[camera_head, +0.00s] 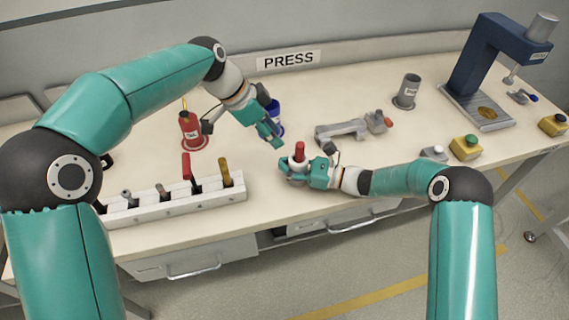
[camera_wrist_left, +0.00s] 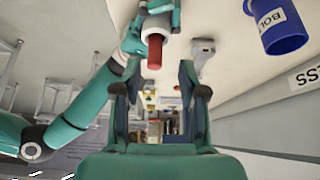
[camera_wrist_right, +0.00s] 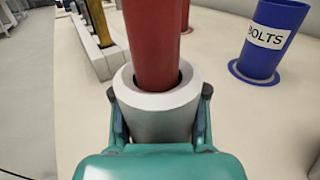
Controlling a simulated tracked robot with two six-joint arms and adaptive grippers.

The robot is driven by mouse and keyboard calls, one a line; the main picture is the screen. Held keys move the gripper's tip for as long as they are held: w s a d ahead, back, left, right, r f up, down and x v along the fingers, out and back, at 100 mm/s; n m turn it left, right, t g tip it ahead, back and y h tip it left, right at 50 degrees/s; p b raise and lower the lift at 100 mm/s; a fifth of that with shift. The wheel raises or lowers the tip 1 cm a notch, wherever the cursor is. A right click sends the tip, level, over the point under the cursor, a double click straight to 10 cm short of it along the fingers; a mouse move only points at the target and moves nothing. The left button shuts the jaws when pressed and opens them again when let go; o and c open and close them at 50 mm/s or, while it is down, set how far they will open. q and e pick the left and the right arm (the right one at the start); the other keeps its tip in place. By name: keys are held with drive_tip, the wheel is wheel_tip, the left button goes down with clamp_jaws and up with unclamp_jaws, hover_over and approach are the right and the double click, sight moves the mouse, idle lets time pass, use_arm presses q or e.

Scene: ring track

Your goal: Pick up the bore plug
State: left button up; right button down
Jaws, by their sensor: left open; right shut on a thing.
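A red plug handle (camera_head: 299,150), which I take for the bore plug, stands upright in the bore of a pale grey sleeve (camera_wrist_right: 156,112). The red handle also shows in the left wrist view (camera_wrist_left: 155,52) and fills the top of the right wrist view (camera_wrist_right: 153,40). Its lower end is hidden in the sleeve. My right gripper (camera_head: 297,174) is shut on the sleeve, with one finger on each side. My left gripper (camera_head: 273,137) is open and empty, above and to the left of the red handle and apart from it.
A white rack (camera_head: 170,206) with several handled tools stands at the front left. A red can (camera_head: 191,128) and a blue BOLTS cup (camera_head: 278,126) stand behind. A grey clamp-like tool (camera_head: 341,129), a grey cup (camera_head: 408,90) and a blue press (camera_head: 483,62) are to the right.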

idle(0.3)
use_arm(q)
drive_tip(key=shift+o, duration=1.1)
drive_tip(key=n+t+y, duration=0.3)
drive_tip(key=n+y, duration=0.3)
drive_tip(key=n, duration=0.8)
approach(299, 147)
drive_tip(key=f, duration=0.1)
drive_tip(key=shift+h, duration=0.3)
drive_tip(key=x, duration=1.1)
drive_tip(key=shift+w+a+f, duration=0.2)
drive_tip(key=shift+w+f, duration=0.1)
clamp_jaws()
